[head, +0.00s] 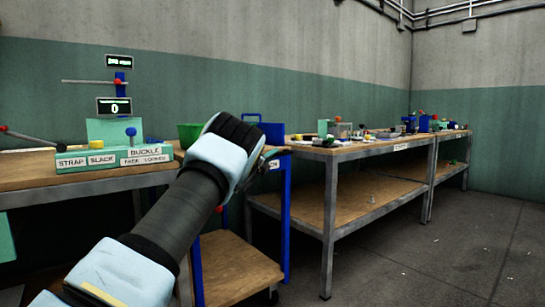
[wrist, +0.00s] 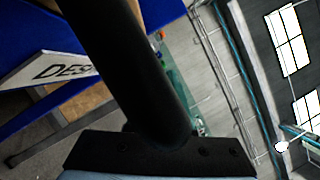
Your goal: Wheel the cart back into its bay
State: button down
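The cart has a blue frame (head: 286,220) and a wooden lower shelf (head: 238,268). It stands between the left bench and the right bench, partly hidden behind my arm. A caster shows at its foot. In the wrist view, blue panels (wrist: 115,22) and a white label reading "DES" (wrist: 55,68) are close on the left. My gripper (head: 262,160) is at the cart's top edge, its fingers mostly hidden by my wrist. A thick black bar (wrist: 135,70) crosses the wrist view close up. I cannot tell whether it is a handle or a finger, or whether the gripper is shut.
The left bench (head: 30,178) carries a buckle fixture (head: 112,158) and a display. The right bench (head: 335,150) holds several small parts, and its leg stands close beside the cart. A green bin (head: 188,132) and blue bin (head: 262,128) are behind my wrist. Floor at right (head: 440,250) is clear.

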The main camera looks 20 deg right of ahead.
jog(key=c, duration=0.8)
grip_release()
jog(key=shift+w+a, duration=0.2)
jog(key=shift+f, duration=0.1)
jog(key=v, duration=1)
jog(key=shift+s+a+f+p, duration=0.1)
jog(key=shift+s+a+p, duration=0.2)
jog(key=shift+p, duration=0.1)
